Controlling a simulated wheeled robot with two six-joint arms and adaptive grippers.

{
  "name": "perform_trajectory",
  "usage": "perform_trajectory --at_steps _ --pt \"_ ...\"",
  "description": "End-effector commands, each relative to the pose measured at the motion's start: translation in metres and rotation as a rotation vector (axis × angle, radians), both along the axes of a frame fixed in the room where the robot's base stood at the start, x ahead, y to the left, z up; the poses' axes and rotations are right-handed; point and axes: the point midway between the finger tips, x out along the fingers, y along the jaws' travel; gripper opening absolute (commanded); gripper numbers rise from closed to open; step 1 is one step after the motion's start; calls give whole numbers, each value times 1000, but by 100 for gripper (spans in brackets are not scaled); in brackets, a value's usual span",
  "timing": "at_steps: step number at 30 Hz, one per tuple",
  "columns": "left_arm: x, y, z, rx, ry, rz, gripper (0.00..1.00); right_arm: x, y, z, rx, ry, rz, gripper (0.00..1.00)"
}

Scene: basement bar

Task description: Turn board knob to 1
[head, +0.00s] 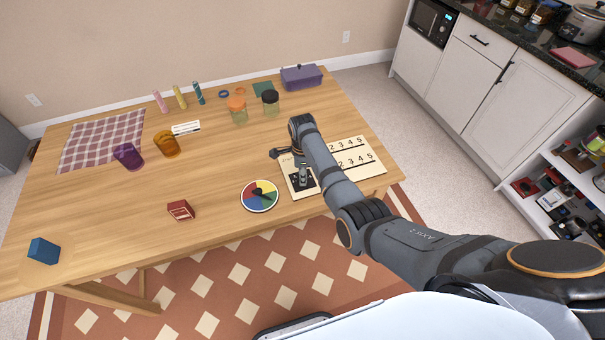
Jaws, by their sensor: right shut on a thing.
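The cream board (366,170) lies near the right front edge of the table, with two rows of printed numbers; 2 to 5 can be read in part. My right arm crosses over the board and hides part of it. My right gripper (302,180) points down over the left part of the board and is shut on the board knob. The fingers cover the knob, so its pointing direction cannot be read. My left gripper is not in view.
Two jars (270,103), cups (128,156) and a purple container (301,77) stand farther back.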

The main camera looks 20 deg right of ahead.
Motion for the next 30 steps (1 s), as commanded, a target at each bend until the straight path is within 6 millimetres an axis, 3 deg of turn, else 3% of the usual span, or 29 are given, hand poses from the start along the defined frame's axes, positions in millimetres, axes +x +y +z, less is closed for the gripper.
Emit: perform_trajectory --at_steps 15,30 --pt "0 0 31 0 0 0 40 -1 0 3 1 3 416 0" --pt "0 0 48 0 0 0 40 0 0 2 1 1 891 0"
